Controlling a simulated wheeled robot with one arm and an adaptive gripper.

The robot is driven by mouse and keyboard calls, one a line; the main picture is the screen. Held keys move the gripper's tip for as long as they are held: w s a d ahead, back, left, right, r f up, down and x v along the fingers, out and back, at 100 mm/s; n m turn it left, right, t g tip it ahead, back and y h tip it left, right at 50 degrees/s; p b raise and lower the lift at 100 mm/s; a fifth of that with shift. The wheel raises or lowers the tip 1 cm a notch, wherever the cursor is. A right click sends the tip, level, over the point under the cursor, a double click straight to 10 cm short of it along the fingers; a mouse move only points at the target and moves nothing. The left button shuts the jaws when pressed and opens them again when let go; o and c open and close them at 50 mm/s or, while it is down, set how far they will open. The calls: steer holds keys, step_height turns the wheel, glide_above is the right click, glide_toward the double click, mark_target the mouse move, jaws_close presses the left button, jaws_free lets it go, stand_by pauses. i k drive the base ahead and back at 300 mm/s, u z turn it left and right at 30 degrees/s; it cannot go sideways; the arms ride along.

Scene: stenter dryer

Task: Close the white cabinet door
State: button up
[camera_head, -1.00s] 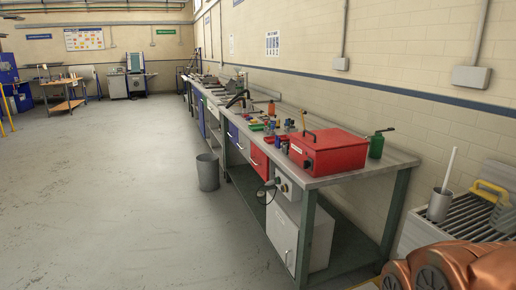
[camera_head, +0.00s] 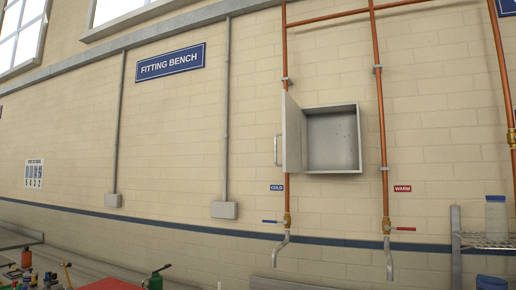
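A small white-grey cabinet (camera_head: 332,164) is fixed on the brick wall, right of the middle of the head view. Its door (camera_head: 292,134) stands open, hinged on the left side and swung out toward me, with a handle (camera_head: 277,150) on its left-facing side. The inside of the cabinet is visible and looks empty. My gripper is not in view.
Copper pipes run beside the cabinet, with a blue-handled cold valve (camera_head: 281,222) and a red-handled warm valve (camera_head: 398,229) below it. A workbench with tools, including a green can (camera_head: 155,280), lies at the lower left. A wire shelf (camera_head: 484,241) with containers is at right.

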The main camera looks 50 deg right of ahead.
mark_target(291, 134)
steer(key=u, duration=0.4)
steer(key=i, duration=1.1)
steer(key=z, duration=2.8)
steer(key=k, duration=0.45)
steer(key=u, duration=0.4)
steer(key=i, duration=0.3)
steer(key=u, duration=0.1)
